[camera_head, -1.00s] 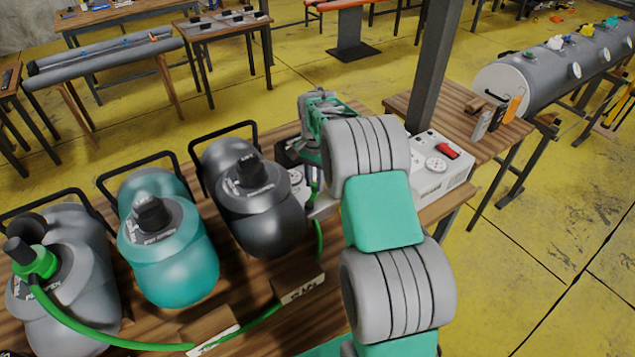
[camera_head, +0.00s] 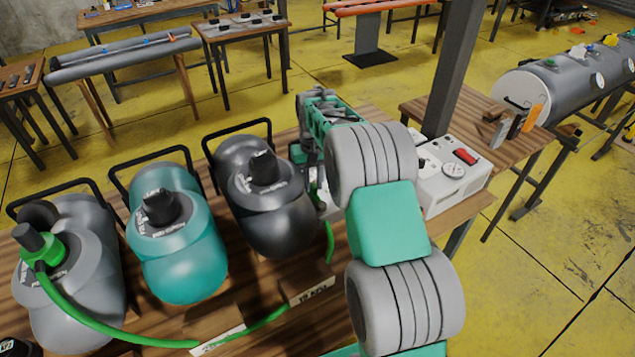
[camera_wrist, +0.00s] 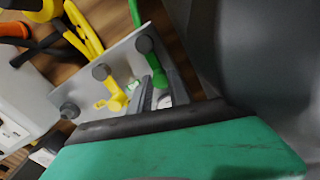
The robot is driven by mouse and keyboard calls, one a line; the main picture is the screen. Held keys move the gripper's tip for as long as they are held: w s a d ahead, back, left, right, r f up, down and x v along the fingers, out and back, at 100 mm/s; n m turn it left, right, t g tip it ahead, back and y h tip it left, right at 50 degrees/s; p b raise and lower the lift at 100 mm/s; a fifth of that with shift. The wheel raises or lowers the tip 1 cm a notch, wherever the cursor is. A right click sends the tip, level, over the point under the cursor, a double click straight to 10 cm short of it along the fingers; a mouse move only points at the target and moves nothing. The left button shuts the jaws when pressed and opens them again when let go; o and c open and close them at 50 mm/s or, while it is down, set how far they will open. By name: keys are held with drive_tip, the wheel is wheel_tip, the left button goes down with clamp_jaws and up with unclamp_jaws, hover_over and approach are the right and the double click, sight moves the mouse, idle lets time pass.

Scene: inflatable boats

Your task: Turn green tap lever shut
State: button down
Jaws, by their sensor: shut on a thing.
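In the wrist view a grey manifold plate (camera_wrist: 122,68) carries a green tap lever (camera_wrist: 151,55) and a yellow tap lever (camera_wrist: 112,91) side by side, each with a dark round knob. My gripper (camera_wrist: 160,84) is at the outer end of the green lever, its grey fingers shut on it. The fingers partly hide that end. In the head view my arm hides the manifold and the fingertips; the green wrist part of my arm stands behind the dark cylinder (camera_head: 268,205).
A teal cylinder (camera_head: 180,262) and a grey cylinder (camera_head: 85,310) stand left on the wooden bench. A green hose (camera_head: 120,333) runs along its front. A white gauge box (camera_head: 450,185) is right of my arm, near a dark post (camera_head: 458,70). In the wrist view, a dark rounded body fills the right side.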

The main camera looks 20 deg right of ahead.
sight(312, 186)
drive_tip(key=shift+a+n, duration=0.2)
drive_tip(key=shift+n, duration=0.2)
drive_tip(key=c, duration=1.2)
unclamp_jaws()
drive_tip(key=shift+c, duration=0.2)
wheel_tip(312, 186, up, 8)
drive_tip(key=shift+f+b, duration=0.1)
drive_tip(key=shift+b, duration=0.55)
